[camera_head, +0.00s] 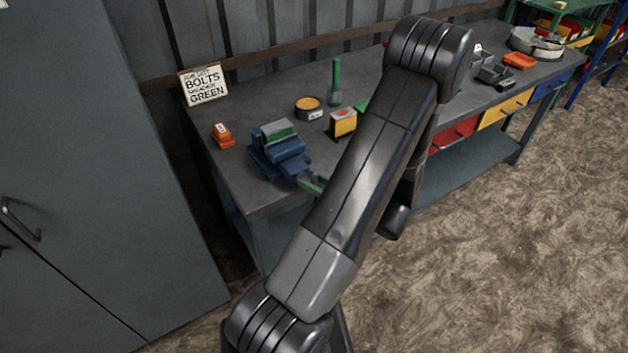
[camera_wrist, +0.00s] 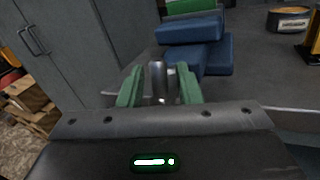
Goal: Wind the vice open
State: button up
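The blue vice (camera_head: 284,158) stands at the near left corner of the workbench, with a green block (camera_head: 279,131) at its top. In the wrist view the vice (camera_wrist: 190,52) is straight ahead, slightly right of centre. A grey metal bar (camera_wrist: 157,82), apparently the vice's handle, stands upright at its near side. My gripper (camera_wrist: 159,80) has two green fingers, one on each side of the bar. They stand apart with gaps visible, so it is open and not clamped. In the head view one green finger (camera_head: 312,183) shows beside the vice; my arm hides the rest.
On the workbench (camera_head: 262,198) are an orange item (camera_head: 222,135), a round tin (camera_head: 308,108), a yellow box (camera_head: 343,122) and a green upright tool (camera_head: 335,82). A grey cabinet (camera_head: 95,150) is left of the bench.

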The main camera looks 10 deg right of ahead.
grip_shut()
